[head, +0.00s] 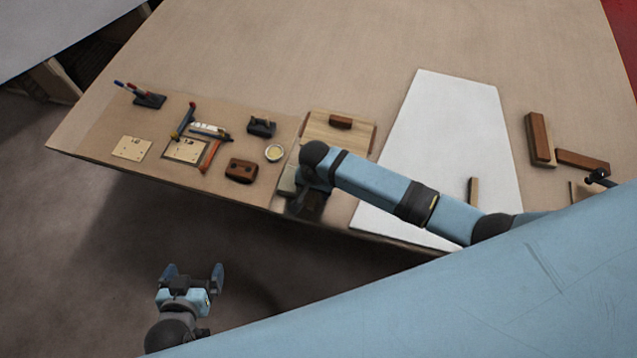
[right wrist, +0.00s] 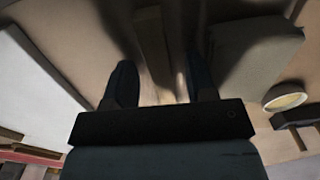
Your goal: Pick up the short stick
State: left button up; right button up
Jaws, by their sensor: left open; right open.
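A narrow wooden piece (right wrist: 153,42), perhaps the short stick, lies ahead of my right gripper's fingers in the right wrist view. Its near end is in line with the gap between them; I cannot tell whether it is between the fingertips or below them. My right gripper (right wrist: 162,80) is open and points down at the table's front edge; in the head view (head: 305,203) its arm and shadow hide what is under it. Another short upright-looking wooden stick (head: 473,190) is on the white sheet. My left gripper (head: 193,276) is open and empty, off the table's front edge.
A grey block (right wrist: 258,48) is right beside my right gripper. A round tin (head: 274,153), a brown block (head: 240,170) and several tools lie to the left. A wooden board (head: 325,135) bears a small brown block (head: 340,121). The white sheet (head: 440,130) is mostly bare.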

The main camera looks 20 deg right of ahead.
grip_shut()
dwell(0.3)
